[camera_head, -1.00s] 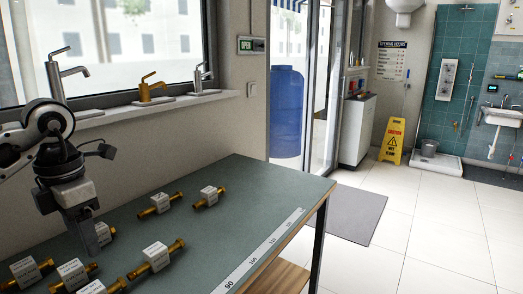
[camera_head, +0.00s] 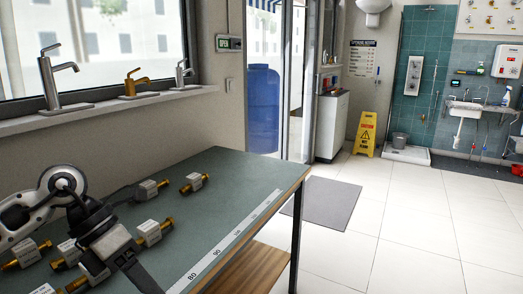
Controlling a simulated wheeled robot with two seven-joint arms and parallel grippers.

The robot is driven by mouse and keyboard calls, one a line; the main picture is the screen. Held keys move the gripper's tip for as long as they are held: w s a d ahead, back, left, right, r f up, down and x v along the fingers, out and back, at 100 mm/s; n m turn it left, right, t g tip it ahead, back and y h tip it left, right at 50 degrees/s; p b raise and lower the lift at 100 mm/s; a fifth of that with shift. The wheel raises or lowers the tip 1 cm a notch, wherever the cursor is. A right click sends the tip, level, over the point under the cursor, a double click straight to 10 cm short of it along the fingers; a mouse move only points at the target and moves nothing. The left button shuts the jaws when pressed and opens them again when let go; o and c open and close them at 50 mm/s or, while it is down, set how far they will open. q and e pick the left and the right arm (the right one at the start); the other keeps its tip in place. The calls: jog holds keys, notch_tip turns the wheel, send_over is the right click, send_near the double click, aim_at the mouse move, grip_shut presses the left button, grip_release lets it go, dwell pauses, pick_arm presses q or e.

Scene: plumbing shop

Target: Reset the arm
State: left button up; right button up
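My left gripper (camera_head: 140,274) comes in from the left and hangs low over the front part of the green workbench (camera_head: 217,181). Its fingers point down and to the right, and I cannot tell whether they are apart. Several brass fittings with white labels lie on the bench. One fitting (camera_head: 194,183) and another fitting (camera_head: 150,190) lie toward the back. A third fitting (camera_head: 154,232) lies just right of my gripper, and more lie around and partly behind my arm at the lower left. My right gripper is not in view.
A white ruler strip (camera_head: 225,243) runs along the bench's right edge. Several taps, one of them brass (camera_head: 133,84), stand on the windowsill. A grey mat (camera_head: 320,203) and a yellow wet-floor sign (camera_head: 366,134) are on the floor. The tiled floor at right is clear.

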pick_arm(q)
jog(key=s+d+n+t+h+b, duration=0.3)
jog(key=d+n+h, duration=0.4)
jog(key=d+h, duration=0.8)
jog(key=w+a+f+n+t+y+b, duration=0.1)
jog(key=a+f+n+t+y+b, duration=0.15)
jog(key=f+n+t+y, duration=0.85)
jog(key=w+a+f+n+t+y+b, duration=0.15)
jog(key=a+f+n+t, duration=0.3)
jog(key=n, duration=1.15)
jog(key=s+a+f+n+g+y, duration=0.1)
jog(key=s+f+n+g+y, duration=0.1)
jog(key=f, duration=0.6)
jog(key=s+f+n+g+y, duration=0.3)
jog(key=s+f+n+g, duration=0.1)
jog(key=s+f, duration=0.4)
jog(key=shift+s+a+n+g+b, duration=0.25)
jog(key=shift+a+n+g+b, duration=0.1)
jog(key=shift+n, duration=0.55)
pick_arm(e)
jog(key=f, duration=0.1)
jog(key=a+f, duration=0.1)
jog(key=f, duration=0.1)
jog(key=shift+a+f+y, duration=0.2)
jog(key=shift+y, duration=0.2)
